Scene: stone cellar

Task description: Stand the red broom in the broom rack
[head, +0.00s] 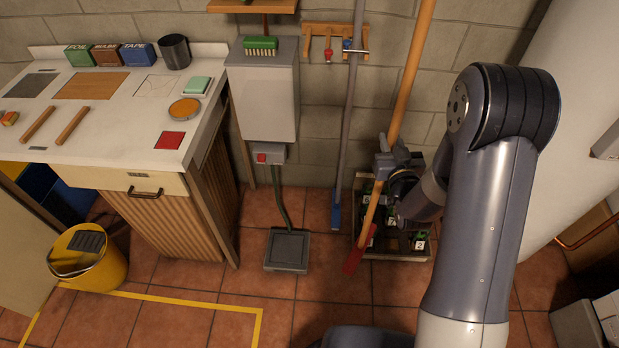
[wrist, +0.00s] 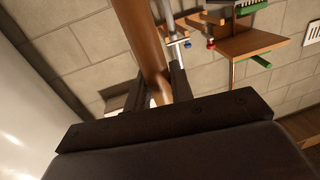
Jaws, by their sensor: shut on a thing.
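The red broom (head: 411,70) has a long orange-brown wooden handle and a red head (head: 356,256). My gripper (head: 391,165) is shut on the lower part of the handle. The broom is tilted, its top leaning right and its head low at the left. I cannot tell whether the head touches the floor. In the wrist view the handle (wrist: 143,45) runs up between the two fingers (wrist: 155,92). The wooden broom rack (head: 325,29) is on the wall, left of the handle, with a red and a blue knob. It also shows in the wrist view (wrist: 205,17).
A blue broom with a grey handle (head: 347,120) stands upright at the rack's right side. A crate of bottles (head: 395,256) is on the floor behind the red head. A grey box (head: 262,95), a foot pedal (head: 287,250) and a workbench (head: 120,150) are to the left.

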